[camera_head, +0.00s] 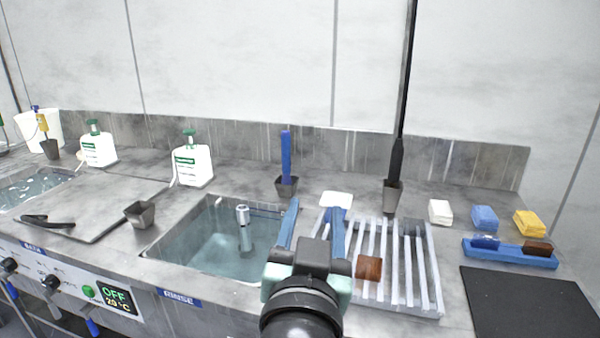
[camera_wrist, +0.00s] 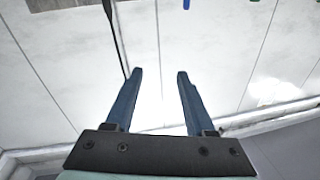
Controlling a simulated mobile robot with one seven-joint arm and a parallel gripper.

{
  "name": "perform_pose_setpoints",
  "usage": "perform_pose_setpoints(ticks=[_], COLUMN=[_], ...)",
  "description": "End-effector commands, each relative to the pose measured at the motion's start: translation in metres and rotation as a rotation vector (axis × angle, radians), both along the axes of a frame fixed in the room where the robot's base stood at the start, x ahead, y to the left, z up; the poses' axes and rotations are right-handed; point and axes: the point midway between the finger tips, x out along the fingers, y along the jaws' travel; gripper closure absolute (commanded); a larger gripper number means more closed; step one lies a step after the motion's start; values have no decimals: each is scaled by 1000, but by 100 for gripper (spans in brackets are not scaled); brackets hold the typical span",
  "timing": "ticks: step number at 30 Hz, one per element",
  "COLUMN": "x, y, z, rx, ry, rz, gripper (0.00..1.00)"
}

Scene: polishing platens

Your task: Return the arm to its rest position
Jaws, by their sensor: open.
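My gripper (camera_head: 315,228) is in the lower middle of the head view, in front of the rinse basin's right edge and the slatted rack. Its two blue fingers point up and stand apart, with nothing visible between them. In the wrist view my gripper (camera_wrist: 160,78) also shows open and empty, facing the pale wall panels (camera_wrist: 215,50). The arm hides part of the rack and the counter front.
The rinse basin (camera_head: 165,240) holds water and an upright metal piece (camera_head: 244,230). The slatted rack (camera_head: 433,275) carries a brown block (camera_head: 368,268). A blue tray (camera_head: 510,256), coloured blocks and a black mat (camera_head: 530,305) lie right. White bottles (camera_head: 192,165) stand left.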

Motion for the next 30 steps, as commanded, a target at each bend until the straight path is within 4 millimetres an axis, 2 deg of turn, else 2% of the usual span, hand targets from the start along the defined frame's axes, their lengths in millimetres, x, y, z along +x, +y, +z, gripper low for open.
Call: perform_pose_setpoints(ticks=[1, 3, 6, 8, 9, 11, 12, 21, 25, 30], x=[-9, -26, -60, -87, -107, -140, -132, -129, -128, -128], y=[2, 5, 10, 13, 15, 18, 18, 18, 18, 18], z=[43, 94, 163, 201, 224, 257, 281, 373, 401, 418], rx=[-21, -54, -107, -139, -162, -196, -193, -189, -188, -188], ry=[-110, -251, -456, -579, -663, -790, -764, -751, -749, -748], rz=[13, 29, 42, 44, 43, 38, 40, 42, 43, 43], gripper=[45, 45, 45, 45, 45, 45, 45, 45, 45, 45])
